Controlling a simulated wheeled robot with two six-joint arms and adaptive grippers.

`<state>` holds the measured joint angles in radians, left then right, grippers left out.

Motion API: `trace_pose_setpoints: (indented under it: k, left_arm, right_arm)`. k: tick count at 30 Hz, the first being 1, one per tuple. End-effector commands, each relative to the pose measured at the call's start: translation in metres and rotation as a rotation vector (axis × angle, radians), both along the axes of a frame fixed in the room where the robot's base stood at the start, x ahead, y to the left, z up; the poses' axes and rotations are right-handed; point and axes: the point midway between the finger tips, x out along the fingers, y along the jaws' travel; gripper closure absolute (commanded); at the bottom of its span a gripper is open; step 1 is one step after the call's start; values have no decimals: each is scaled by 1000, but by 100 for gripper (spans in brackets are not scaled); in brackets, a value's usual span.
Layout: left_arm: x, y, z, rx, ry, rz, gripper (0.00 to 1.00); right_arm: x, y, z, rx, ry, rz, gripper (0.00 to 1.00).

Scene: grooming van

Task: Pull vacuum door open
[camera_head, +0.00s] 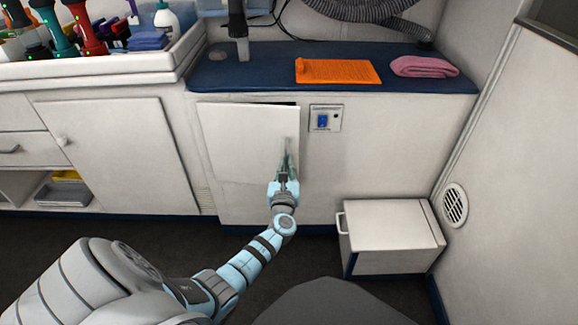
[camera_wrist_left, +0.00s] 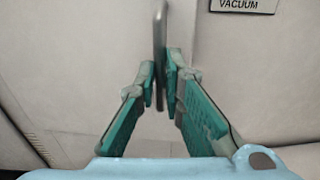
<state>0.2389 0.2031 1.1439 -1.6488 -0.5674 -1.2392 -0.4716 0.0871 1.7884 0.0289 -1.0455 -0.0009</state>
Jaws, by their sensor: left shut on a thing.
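The vacuum door (camera_head: 240,145) is a white panel in the cabinet front below the blue counter. A dark gap shows along its top edge toward the right, so it stands slightly ajar. Its upright grey handle (camera_wrist_left: 160,35) is near the right edge of the door. My left gripper (camera_head: 288,152) is at that handle. In the left wrist view, the teal-padded fingers of my left gripper (camera_wrist_left: 161,82) are shut on the handle, one on each side. A "VACUUM" label (camera_wrist_left: 246,5) shows at the top right there. My right gripper is not in view.
A switch panel (camera_head: 324,118) is just right of the door. A white box-like step (camera_head: 392,228) stands on the floor at right. On the counter (camera_head: 215,75) lie an orange mat (camera_head: 345,72) and a pink towel (camera_head: 424,66). Dark floor is clear before the door.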

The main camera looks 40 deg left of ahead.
Motion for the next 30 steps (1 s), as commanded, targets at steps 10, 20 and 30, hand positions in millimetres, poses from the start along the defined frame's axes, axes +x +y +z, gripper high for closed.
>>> trace_pose_setpoints:
  k: [10,20,30]
  left_arm:
    - [-4,8,0,13,3,21,100]
    - [-5,8,0,12,4,21,100]
    - [-3,7,0,13,3,18,82]
  right_arm:
    - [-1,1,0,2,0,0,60]
    - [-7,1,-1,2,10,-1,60]
    - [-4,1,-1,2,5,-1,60]
